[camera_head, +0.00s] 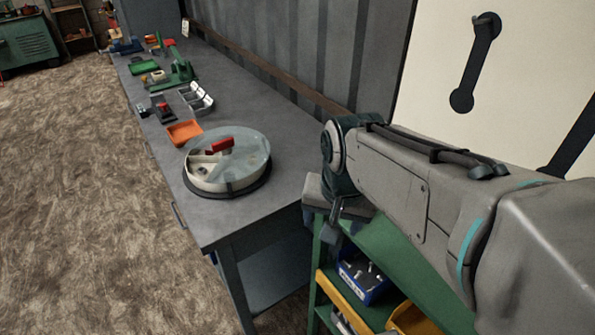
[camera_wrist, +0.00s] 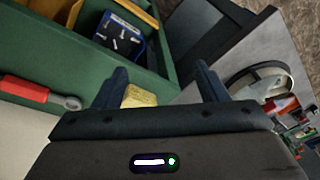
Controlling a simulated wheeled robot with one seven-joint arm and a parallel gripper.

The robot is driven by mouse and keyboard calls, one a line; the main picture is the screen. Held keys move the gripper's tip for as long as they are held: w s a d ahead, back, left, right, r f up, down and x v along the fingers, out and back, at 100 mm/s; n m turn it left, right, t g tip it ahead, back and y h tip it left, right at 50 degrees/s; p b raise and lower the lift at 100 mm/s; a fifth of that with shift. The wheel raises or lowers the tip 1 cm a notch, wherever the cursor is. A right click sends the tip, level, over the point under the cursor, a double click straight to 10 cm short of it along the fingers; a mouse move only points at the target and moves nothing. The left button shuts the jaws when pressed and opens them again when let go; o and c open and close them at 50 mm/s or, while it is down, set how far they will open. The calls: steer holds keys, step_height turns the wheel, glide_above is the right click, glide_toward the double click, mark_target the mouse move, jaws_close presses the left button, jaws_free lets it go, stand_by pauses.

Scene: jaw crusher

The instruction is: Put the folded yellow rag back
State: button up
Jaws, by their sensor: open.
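The folded yellow rag appears as a small yellow patch (camera_wrist: 139,96) in the wrist view, beside the left finger and low between the fingers. My gripper's body hides its lower part, and I cannot tell how far it is from the fingers. My gripper (camera_wrist: 161,75) is open, with its two dark fingers apart and nothing clearly held between them. In the head view my gripper (camera_head: 336,210) is over the near end of the green shelf unit (camera_head: 392,257), by the workbench corner. I cannot make out the rag in the head view.
The shelf unit holds a blue bin (camera_head: 362,278) of metal parts and a yellow bin (camera_head: 412,318). A red-handled tool (camera_wrist: 25,90) lies left in the wrist view. A round clear-lidded tray (camera_head: 228,160) and an orange tray (camera_head: 185,133) stand on the grey workbench (camera_head: 262,205).

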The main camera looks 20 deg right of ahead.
steer(key=n, duration=0.2)
steer(key=s+a+f+n, duration=0.1)
steer(key=s+n, duration=0.1)
steer(key=n, duration=0.1)
steer(key=shift+s+a+f+n, duration=0.15)
steer(key=shift+a+f+n, duration=0.1)
steer(key=shift+f+n, duration=0.05)
